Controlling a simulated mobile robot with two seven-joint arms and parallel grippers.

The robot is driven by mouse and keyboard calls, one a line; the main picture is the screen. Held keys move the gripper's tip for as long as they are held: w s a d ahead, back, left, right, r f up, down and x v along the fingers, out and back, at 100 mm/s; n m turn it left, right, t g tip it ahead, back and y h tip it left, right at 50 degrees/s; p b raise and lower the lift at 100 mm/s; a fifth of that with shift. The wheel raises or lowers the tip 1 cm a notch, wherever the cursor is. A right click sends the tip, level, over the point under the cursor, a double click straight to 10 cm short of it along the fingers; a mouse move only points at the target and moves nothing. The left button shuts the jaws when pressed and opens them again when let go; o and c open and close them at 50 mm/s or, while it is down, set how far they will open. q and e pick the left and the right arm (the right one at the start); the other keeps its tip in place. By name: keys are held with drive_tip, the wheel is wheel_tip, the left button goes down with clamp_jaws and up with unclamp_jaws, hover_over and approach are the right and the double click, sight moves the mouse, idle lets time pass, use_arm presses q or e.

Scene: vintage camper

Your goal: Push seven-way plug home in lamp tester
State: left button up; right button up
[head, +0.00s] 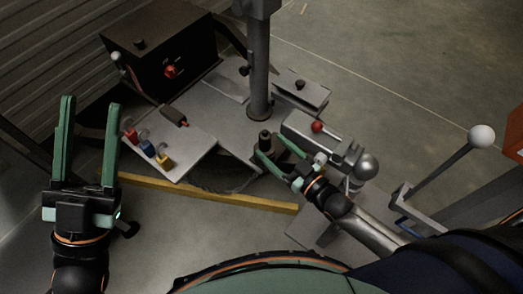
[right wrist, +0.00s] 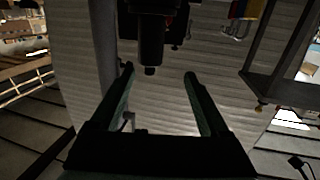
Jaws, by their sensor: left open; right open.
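A black box with a red knob, which looks like the lamp tester (head: 160,62), stands at the upper left in the head view. A short dark cylinder, which may be the seven-way plug (head: 265,138), stands at the front of the grey metal plate, by the tips of my right gripper (head: 267,147). In the right wrist view a dark cylindrical part (right wrist: 151,42) shows between the fingertips of my open right gripper (right wrist: 159,71), apart from both. I cannot tell its depth. My left gripper (head: 91,102) is open and empty at the left.
A grey post (head: 259,60) rises from the plate. A yellow bar (head: 210,192) runs along the front. A lever with a white ball (head: 481,136) stands at the right. Floor at the upper right is clear.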

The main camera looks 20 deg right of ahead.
sight(261, 132)
drive_tip(key=shift+w+f+b, duration=0.4)
drive_tip(key=shift+w+f, duration=0.1)
drive_tip(key=shift+w, duration=0.45)
drive_tip(key=b+x, duration=0.1)
drive_tip(key=x, duration=0.3)
drive_tip(key=b+x, duration=0.1)
drive_tip(key=x, duration=0.1)
drive_tip(key=shift+w+d+r+b, duration=0.2)
drive_tip(key=shift+d+b, duration=0.05)
drive_tip(key=shift+b, duration=0.05)
drive_tip(key=shift+w+a, duration=0.15)
drive_tip(key=shift+w, duration=0.2)
use_arm(q)
drive_tip(key=shift+s+d+f+m+h, duration=0.1)
drive_tip(key=shift+s+f+m+h, duration=0.15)
drive_tip(key=shift+f+h, duration=0.3)
drive_tip(key=shift+s+d+f+m+h, duration=0.1)
drive_tip(key=shift+s+f+m+h, duration=0.15)
drive_tip(key=shift+f+h, duration=0.25)
use_arm(e)
clamp_jaws()
drive_tip(key=shift+r, duration=0.1)
